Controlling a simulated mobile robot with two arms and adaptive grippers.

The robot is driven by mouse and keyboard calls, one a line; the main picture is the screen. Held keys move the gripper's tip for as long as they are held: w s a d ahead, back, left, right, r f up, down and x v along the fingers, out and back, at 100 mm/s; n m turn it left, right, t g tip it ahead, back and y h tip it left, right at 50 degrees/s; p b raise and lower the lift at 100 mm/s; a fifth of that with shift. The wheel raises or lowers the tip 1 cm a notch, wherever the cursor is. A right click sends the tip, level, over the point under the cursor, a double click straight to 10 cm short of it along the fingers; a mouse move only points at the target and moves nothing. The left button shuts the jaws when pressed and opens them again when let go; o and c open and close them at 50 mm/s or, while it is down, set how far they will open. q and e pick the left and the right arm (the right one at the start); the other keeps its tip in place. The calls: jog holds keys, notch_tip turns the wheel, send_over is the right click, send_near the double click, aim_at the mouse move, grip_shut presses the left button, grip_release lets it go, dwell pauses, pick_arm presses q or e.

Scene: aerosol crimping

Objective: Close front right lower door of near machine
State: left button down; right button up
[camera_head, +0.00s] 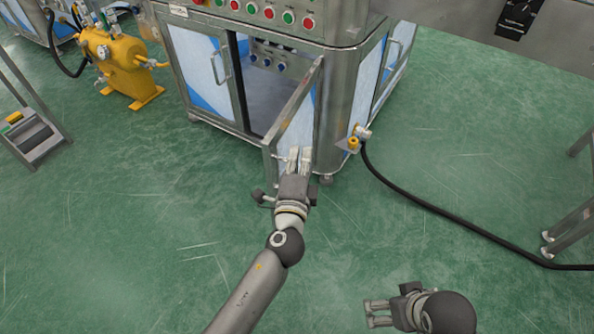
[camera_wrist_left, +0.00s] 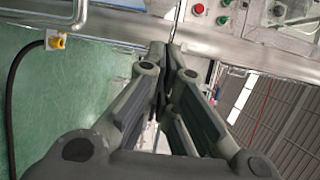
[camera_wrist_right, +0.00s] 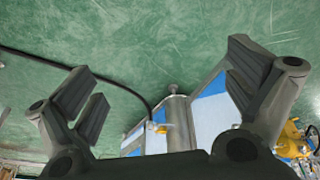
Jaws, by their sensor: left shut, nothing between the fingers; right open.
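The near machine (camera_head: 343,110) is a steel cabinet with blue and white panels. Its front right lower door (camera_head: 298,122) stands open, swung outward from its right side, and the interior shows behind it. My left gripper (camera_head: 299,154) is shut and empty, with its fingers at the right-hand, outer face of the door near the free edge. I cannot tell whether they touch it. The shut fingers also show in the left wrist view (camera_wrist_left: 166,52). My right gripper (camera_head: 368,313) is open and empty over the floor at lower right, away from the door.
The front left door (camera_head: 205,75) is shut. A yellow fitting (camera_head: 354,143) with a black hose (camera_head: 430,207) sticks out at the machine's right corner. A yellow tank (camera_head: 118,62) stands at left. The green floor before the machine is mostly clear.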

pick_arm(q)
jog(key=shift+w+a+p, duration=0.1)
jog(key=shift+w+a, duration=0.25)
jog(key=shift+a, duration=0.25)
jog(key=shift+w+a+p, duration=0.15)
jog(key=shift+w+a, duration=0.15)
jog(key=shift+a, duration=0.35)
jog(key=shift+w+a+p, duration=0.1)
jog(key=shift+w+a, duration=0.25)
jog(key=shift+a, duration=0.25)
pick_arm(e)
jog(key=shift+x, duration=1.25)
